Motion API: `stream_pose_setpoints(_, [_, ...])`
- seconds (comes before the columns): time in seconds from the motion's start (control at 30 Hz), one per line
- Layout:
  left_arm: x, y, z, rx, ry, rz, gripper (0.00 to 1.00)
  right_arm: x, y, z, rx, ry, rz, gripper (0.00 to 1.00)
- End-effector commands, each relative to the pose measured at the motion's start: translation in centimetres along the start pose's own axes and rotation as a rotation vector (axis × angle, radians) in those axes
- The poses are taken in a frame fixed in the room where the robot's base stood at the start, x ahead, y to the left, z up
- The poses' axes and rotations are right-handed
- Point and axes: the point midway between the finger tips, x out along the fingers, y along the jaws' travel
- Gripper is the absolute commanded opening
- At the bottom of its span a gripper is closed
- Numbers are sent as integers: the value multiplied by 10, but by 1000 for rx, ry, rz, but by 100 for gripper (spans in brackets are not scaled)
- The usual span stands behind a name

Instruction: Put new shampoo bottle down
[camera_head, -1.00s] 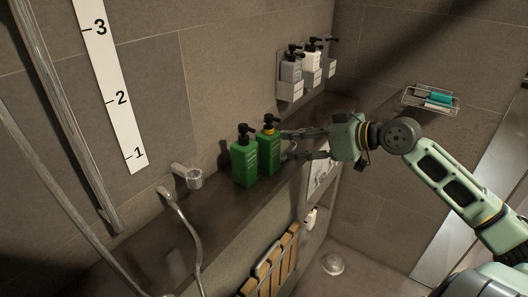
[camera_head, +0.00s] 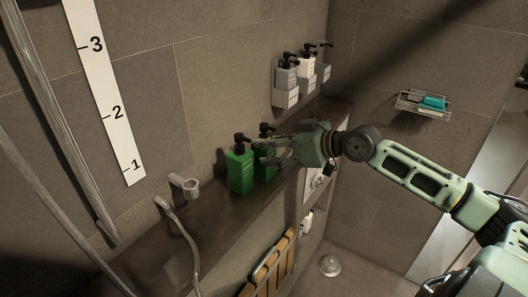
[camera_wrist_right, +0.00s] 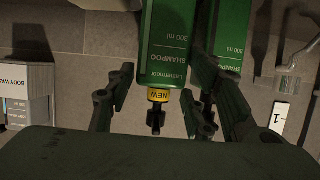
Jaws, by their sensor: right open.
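The new shampoo bottle (camera_head: 265,168) is green with a black pump and stands upright on the ledge (camera_head: 213,213). In the right wrist view it (camera_wrist_right: 167,40) appears upside down, with a yellow "NEW" collar. A second green shampoo bottle (camera_head: 240,172) stands just left of it and also shows in the wrist view (camera_wrist_right: 232,40). My right gripper (camera_head: 268,151) is open at the new bottle's upper part and partly hides it. In the wrist view its fingers (camera_wrist_right: 155,105) lie on either side of the bottle's neck and pump, with gaps. My left gripper is out of view.
Wall holders with pump bottles (camera_head: 300,75) hang behind my right gripper. A wire soap rack (camera_head: 423,103) is on the right wall. A shower holder (camera_head: 184,186) and hose are left of the bottles. A wooden slatted seat (camera_head: 270,265) is below the ledge.

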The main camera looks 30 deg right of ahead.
Motion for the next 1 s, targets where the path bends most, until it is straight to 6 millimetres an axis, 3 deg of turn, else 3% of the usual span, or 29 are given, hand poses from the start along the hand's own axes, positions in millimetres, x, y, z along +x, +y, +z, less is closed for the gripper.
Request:
stream_pose_setpoints(0.2, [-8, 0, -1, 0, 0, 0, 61, 14, 0, -1, 2, 1, -1, 48])
stream_pose_setpoints(0.53, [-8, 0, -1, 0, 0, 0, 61, 17, -1, 1, -1, -2, -1, 48])
stream_pose_setpoints(1.0, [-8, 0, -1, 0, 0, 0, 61, 17, -1, 0, 0, -1, -1, 7])
